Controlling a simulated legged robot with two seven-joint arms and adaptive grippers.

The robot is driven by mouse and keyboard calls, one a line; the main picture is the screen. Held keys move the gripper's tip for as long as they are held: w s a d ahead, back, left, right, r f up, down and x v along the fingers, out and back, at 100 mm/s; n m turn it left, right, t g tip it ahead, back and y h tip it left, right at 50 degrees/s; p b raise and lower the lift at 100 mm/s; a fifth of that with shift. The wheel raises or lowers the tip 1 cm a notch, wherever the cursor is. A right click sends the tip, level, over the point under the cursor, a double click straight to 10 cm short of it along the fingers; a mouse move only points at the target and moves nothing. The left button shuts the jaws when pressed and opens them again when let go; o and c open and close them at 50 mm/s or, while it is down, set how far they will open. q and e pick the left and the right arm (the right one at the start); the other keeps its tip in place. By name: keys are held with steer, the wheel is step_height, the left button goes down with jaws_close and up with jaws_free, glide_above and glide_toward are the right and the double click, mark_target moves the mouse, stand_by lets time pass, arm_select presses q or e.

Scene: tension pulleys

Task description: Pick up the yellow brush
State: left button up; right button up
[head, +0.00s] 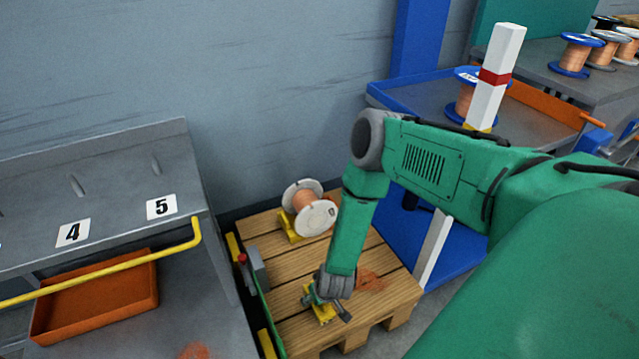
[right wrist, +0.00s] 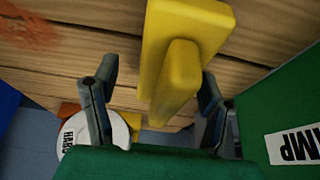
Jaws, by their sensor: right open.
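The yellow brush (head: 324,315) lies on the wooden pallet (head: 285,262), partly hidden by my right gripper (head: 326,298) in the head view. In the right wrist view the brush is a yellow block with a raised grip (right wrist: 178,80). My right gripper (right wrist: 158,76) is open, with one finger on each side of the grip. The right finger looks close to the brush; I cannot tell whether it touches. A gap shows between the left finger and the grip. My left gripper is in neither view.
A white spool of copper wire (head: 309,211) rests on a yellow holder at the pallet's back. A grey block with a red knob (head: 251,270) stands at the pallet's left edge. A grey bench (head: 110,195) with an orange tray (head: 95,302) is left; a blue cart (head: 425,238) is right.

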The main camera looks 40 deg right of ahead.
steer(key=shift+w+f, duration=0.2)
steer(key=shift+f, duration=0.15)
steer(key=shift+a+r, duration=0.2)
steer(key=shift+r, duration=0.05)
steer(key=shift+a, duration=0.15)
steer(key=shift+c, duration=1.2)
steer(key=shift+r, duration=0.1)
steer(key=c, duration=1.1)
steer(key=shift+d, duration=0.25)
steer(key=shift+c, duration=0.5)
